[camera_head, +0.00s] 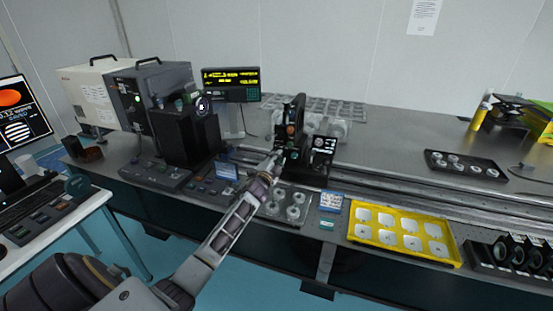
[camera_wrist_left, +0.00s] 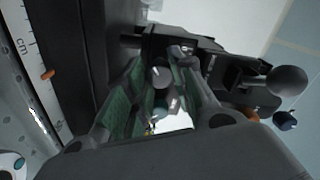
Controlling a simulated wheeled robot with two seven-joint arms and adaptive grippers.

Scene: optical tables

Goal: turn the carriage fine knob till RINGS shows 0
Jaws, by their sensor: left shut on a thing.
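My left gripper (camera_head: 276,159) reaches in from the lower left to the front of the dark carriage (camera_head: 318,172) on the rail. In the left wrist view the green-padded fingers of the left gripper (camera_wrist_left: 160,98) close around a small grey round knob (camera_wrist_left: 161,77), which looks like the carriage fine knob. In the head view the fingers hide this knob. The display (camera_head: 231,78) at the back shows yellow lines of text, too small for me to read a RINGS value. My right gripper is out of view.
A larger black ball knob (camera_wrist_left: 287,81) sits right of the fingers in the left wrist view, and a centimetre scale (camera_wrist_left: 38,65) runs at the left. A yellow tray (camera_head: 352,239) and a tray of round parts (camera_head: 283,214) lie along the table's front.

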